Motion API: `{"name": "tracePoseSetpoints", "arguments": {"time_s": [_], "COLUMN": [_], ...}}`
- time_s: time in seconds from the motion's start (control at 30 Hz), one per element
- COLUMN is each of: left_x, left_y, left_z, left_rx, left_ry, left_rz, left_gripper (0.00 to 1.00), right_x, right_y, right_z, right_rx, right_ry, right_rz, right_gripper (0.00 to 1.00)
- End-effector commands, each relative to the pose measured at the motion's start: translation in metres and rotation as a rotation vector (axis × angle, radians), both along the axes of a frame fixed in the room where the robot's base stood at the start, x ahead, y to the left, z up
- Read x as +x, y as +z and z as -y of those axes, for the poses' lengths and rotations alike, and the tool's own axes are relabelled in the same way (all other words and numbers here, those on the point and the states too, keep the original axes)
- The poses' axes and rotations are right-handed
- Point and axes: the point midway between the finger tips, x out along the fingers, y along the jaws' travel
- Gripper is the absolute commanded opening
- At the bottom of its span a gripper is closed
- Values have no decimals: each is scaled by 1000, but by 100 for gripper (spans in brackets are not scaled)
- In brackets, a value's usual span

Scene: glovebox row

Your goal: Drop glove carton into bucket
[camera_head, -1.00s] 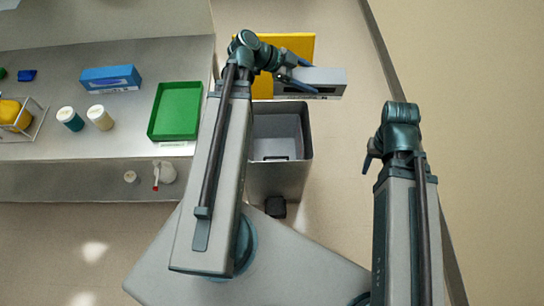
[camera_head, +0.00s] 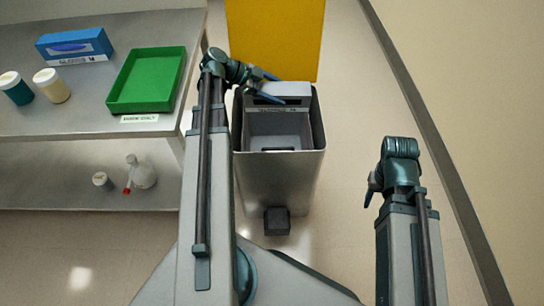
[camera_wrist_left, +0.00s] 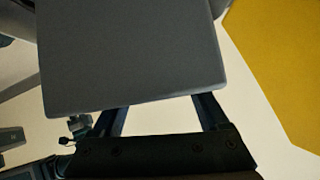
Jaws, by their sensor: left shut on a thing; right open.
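A grey carton with a printed label (camera_head: 290,92) is in my left gripper (camera_head: 274,88), over the far part of the bin's opening in the head view. Its exact height relative to the rim is hard to tell. In the left wrist view, the carton (camera_wrist_left: 130,55) fills the space between the fingers (camera_wrist_left: 163,112). The bucket is a tall grey open bin (camera_head: 280,175) with a dark pedal at its foot; the visible part of its inside looks empty. My right gripper (camera_head: 371,186) is open and empty, right of the bin.
A yellow panel (camera_head: 275,40) stands behind the bin. At left, a steel bench (camera_head: 80,125) holds a blue glove box (camera_head: 74,46), a green tray (camera_head: 147,80) and two capped jars (camera_head: 51,85). A wash bottle (camera_head: 141,172) is on the lower shelf. Floor is clear right of the bin.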

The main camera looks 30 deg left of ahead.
Motion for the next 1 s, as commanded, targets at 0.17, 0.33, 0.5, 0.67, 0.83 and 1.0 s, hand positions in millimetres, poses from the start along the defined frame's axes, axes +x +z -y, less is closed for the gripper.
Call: {"name": "tracePoseSetpoints", "arguments": {"time_s": [0.17, 0.33, 0.5, 0.67, 0.83, 1.0], "left_x": [2, 2, 2, 2, 2, 2], "left_y": [-36, -42, -42, -48, -62, -82], "left_z": [-14, -19, -20, -20, -19, -19], "left_rx": [-1, -1, -1, -1, -1, -1], "left_ry": [1, 1, 1, 2, 2, 2], "left_rz": [1, 2, 2, 1, 1, 1], "left_gripper": [23, 23, 23, 23, 23, 23], "right_x": [0, 0, 0, 0, 0, 0], "right_y": [-36, -43, -42, -48, -63, -83], "right_z": [0, 0, 0, 0, 0, -1], "right_rx": [-1, -1, -1, -1, 1, 4], "right_ry": [0, 1, 1, 1, 4, 7], "right_rz": [0, 0, 0, 0, 0, 0], "right_gripper": [50, 50, 50, 50, 50, 50]}}
